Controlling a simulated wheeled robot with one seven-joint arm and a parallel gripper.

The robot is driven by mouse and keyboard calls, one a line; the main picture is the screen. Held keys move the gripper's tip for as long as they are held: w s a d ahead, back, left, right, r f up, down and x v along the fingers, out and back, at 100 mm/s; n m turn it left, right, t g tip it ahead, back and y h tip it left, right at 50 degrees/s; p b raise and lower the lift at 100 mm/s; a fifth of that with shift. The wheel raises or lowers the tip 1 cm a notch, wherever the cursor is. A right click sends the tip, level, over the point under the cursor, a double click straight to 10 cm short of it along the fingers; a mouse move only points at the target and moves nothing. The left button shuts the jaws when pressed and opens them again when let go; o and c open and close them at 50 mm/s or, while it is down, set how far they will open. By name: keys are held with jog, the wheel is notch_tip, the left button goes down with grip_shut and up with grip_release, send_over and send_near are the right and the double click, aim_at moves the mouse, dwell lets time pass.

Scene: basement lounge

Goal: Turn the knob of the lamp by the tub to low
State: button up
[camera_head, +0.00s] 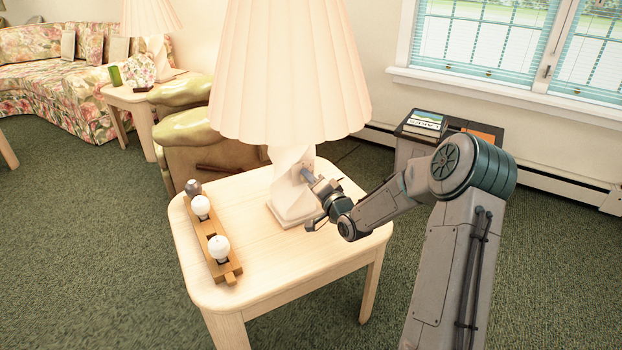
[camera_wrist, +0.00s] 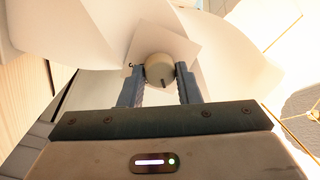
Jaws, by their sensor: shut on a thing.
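The lamp (camera_head: 293,185) stands on the near wooden table, with a large pleated shade (camera_head: 290,70) and a twisted white base. In the wrist view, a round beige knob (camera_wrist: 159,68) sits on a square plate (camera_wrist: 187,46) on the lamp's base. A dark mark on the knob points down in that view. My gripper (camera_wrist: 159,75) has one finger on each side of the knob and is shut on it. In the head view, my gripper (camera_head: 308,176) reaches the base from the right, and the knob is hidden there.
A wooden holder (camera_head: 228,268) with white bulbs lies on the left of the table (camera_head: 300,270). A green-yellow armchair (camera_head: 190,130) stands behind. A small table with books (camera_head: 425,121) is at the right, below the window. The table's front is clear.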

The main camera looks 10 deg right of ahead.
dwell(0.4)
jog(key=o, duration=1)
jog(key=shift+s, duration=0.15)
jog(key=p+v, duration=0.2)
jog(key=v, duration=1.1)
jog(key=shift+s+d+f, duration=0.1)
jog(key=shift+s+f, duration=0.05)
jog(key=shift+s, duration=0.1)
